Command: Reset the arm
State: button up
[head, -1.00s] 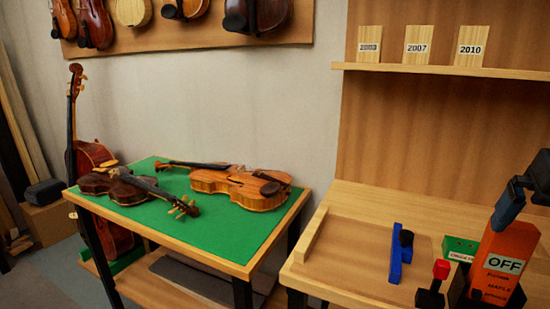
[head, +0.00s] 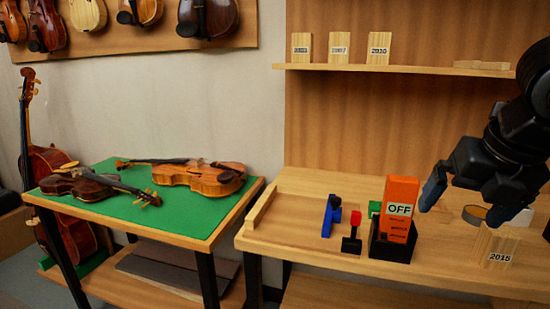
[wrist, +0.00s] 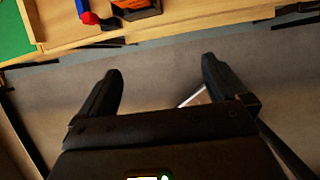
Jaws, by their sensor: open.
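My gripper (head: 462,200) is at the right of the head view, above the wooden bench (head: 300,236) and right of an orange box marked OFF (head: 400,190). Its two dark fingers are apart with nothing between them. In the wrist view my gripper (wrist: 160,85) is also open and empty, with the floor below it and the bench edge beyond. The orange box stands in a black holder (head: 392,246).
A blue tool (head: 328,222) and a red-topped black piece (head: 352,236) sit left of the box. A block marked 2015 (head: 500,250) and a round tin (head: 474,214) are by my gripper. A green-topped table (head: 190,220) holds two violins. A shelf (head: 400,70) carries year blocks.

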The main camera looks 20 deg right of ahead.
jog(key=w+a+r+m+t+y, duration=0.1)
jog(key=w+a+m+t+y, duration=0.25)
jog(key=a, duration=0.35)
jog(key=w+a+r+m+t+y, duration=0.1)
jog(key=w+a+m+t+y, duration=0.2)
jog(key=a, duration=0.4)
jog(key=w+a+r+m+t+y, duration=0.2)
jog(key=a+m+t+y, duration=0.15)
jog(key=a, duration=0.45)
jog(key=s+f+m+t+h, duration=0.2)
jog(key=s+f+m+h, duration=0.6)
jog(key=s+f+m, duration=0.8)
jog(key=s+d+f+m+g, duration=0.1)
jog(key=s+d+f, duration=0.1)
jog(key=s, duration=0.9)
jog(key=s+d+f+m, duration=0.1)
jog(key=s+d+f, duration=0.2)
jog(key=s, duration=0.8)
notch_tip(320, 180, down, 2)
jog(key=shift+f+m+g, duration=0.1)
jog(key=shift+m+g, duration=0.3)
